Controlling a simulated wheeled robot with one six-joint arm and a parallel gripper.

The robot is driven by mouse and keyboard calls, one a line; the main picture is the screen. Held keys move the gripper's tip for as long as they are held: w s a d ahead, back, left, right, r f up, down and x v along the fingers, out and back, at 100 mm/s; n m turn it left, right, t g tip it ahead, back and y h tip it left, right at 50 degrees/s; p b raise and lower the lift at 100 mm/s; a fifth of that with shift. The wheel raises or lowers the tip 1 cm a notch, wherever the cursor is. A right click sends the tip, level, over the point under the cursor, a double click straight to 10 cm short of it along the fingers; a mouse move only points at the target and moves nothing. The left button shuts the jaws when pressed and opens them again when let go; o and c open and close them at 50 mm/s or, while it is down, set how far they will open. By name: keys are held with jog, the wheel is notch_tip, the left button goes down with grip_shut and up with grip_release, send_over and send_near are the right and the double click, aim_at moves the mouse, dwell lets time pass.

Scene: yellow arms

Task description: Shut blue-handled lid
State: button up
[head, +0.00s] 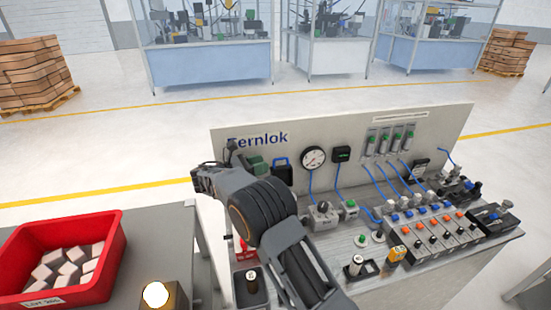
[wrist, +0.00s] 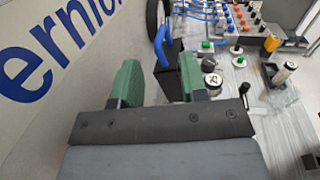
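The black lid (head: 283,174) with a blue handle (head: 280,160) stands raised in front of the grey back panel, left of the round gauge. In the wrist view the black lid (wrist: 169,83) and its blue handle (wrist: 160,42) show beyond the gap between my fingers, nearer the right one. My gripper (head: 254,164) has green fingers and is just left of the lid in the head view. In the wrist view the fingers of my gripper (wrist: 157,82) are apart with nothing clearly held. My arm and gripper hide the lid's lower edge; contact cannot be told.
The back panel (head: 410,130) rises close behind the lid. The gauge (head: 313,158), blue hoses and several valves (head: 430,225) crowd the bench to the right. A red bin (head: 112,262) of pale blocks stands on a table at the left. A lit lamp (head: 155,294) is at the front.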

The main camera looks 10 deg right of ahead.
aim_at(274, 160)
jog(key=shift+w+d+p, duration=0.15)
jog(key=shift+w+d, duration=0.05)
jog(key=shift+d, duration=0.8)
jog(key=shift+w+d+p, duration=0.2)
jog(key=shift+d, duration=0.75)
jog(key=shift+w+d+p, duration=0.15)
jog(key=shift+w+d, duration=0.05)
jog(key=shift+d, duration=0.8)
jog(key=c, duration=0.7)
grip_shut()
jog(key=shift+a, duration=0.15)
